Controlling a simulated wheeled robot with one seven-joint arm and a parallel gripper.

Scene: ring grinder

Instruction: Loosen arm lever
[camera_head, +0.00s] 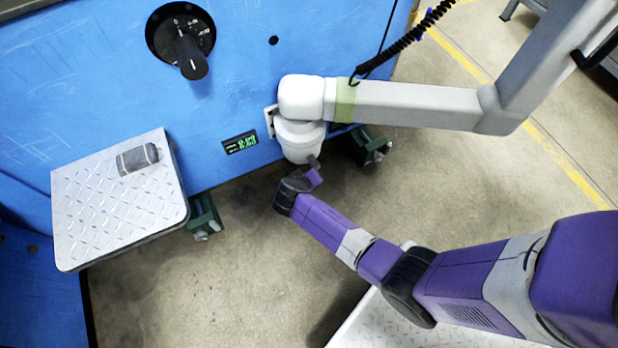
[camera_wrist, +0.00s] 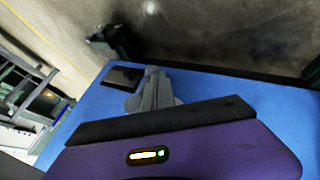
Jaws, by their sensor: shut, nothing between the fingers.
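The jointed arm (camera_head: 415,104) is white and grey with a light green band. It is fixed to the blue machine by a round white joint (camera_head: 301,98). A white rounded part (camera_head: 300,140) hangs below this joint. I cannot make out the arm lever clearly in either view. My gripper (camera_head: 314,161) is just below and right of the white rounded part; I cannot tell if they touch. In the wrist view my grey gripper fingers (camera_wrist: 155,78) are together and empty, in front of the machine's blue face (camera_wrist: 225,90).
A black knob with a handle (camera_head: 189,50) sits at the machine's upper left. A metal tread step (camera_head: 118,205) holds a grey rolled item (camera_head: 137,158). Green machine feet (camera_head: 371,146) stand low. A green digital display (camera_head: 240,143) is left of the joint. Concrete floor is clear below.

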